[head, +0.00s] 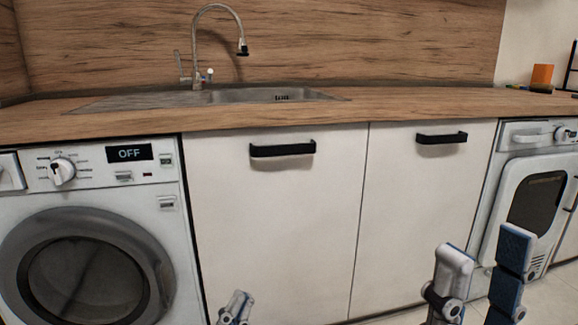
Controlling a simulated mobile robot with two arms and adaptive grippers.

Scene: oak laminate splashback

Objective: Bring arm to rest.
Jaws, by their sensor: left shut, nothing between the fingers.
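My left gripper (236,306) shows only its tip at the bottom edge, in front of the left white cabinet door. Its fingers are shut with nothing between them.
A wooden worktop (410,102) holds a sink (250,96) with a tall tap (196,50). An orange cup (542,76) stands at the far right.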

